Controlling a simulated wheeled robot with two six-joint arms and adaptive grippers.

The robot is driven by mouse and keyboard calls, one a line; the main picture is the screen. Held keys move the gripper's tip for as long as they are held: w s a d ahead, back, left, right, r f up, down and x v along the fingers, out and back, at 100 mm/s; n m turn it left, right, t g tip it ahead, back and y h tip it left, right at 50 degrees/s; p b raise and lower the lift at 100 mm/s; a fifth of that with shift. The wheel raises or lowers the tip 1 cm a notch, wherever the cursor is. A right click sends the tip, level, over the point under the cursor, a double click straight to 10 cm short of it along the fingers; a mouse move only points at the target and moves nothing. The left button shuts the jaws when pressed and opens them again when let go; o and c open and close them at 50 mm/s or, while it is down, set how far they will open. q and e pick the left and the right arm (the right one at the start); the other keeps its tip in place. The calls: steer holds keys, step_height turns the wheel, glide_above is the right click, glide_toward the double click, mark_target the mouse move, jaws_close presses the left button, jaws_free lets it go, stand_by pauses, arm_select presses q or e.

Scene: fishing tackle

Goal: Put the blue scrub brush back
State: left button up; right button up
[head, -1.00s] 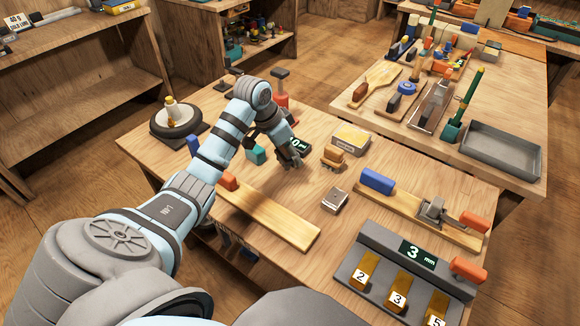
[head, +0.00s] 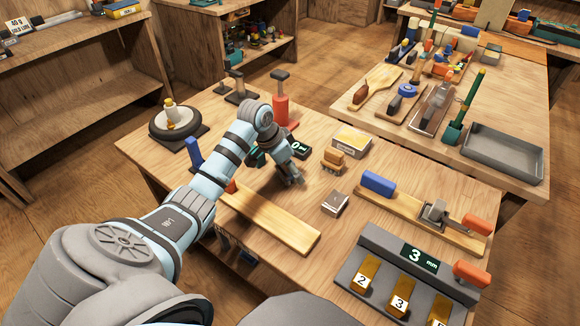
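A blue block (head: 378,183) lies on the far-left end of a wooden board at the right of the table; it may be the blue scrub brush, but its bristles cannot be made out. My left gripper (head: 294,181) points down over the table, left of the tan block and behind the long bare board. It is apart from the blue block. Its fingers are small and partly overlapped, so their opening is unclear. My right gripper is out of view.
The wooden board (head: 408,207) also carries a metal clamp with an orange handle. A small metal box (head: 335,203) and the gauge stand (head: 398,262) lie nearer. A second table (head: 400,137) holds brushes and a grey tray (head: 503,153).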

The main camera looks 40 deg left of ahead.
arm_select(q)
steer(key=shift+r, duration=0.1)
steer(key=p+v, duration=0.2)
steer(key=v, duration=1)
steer(key=shift+p, duration=0.4)
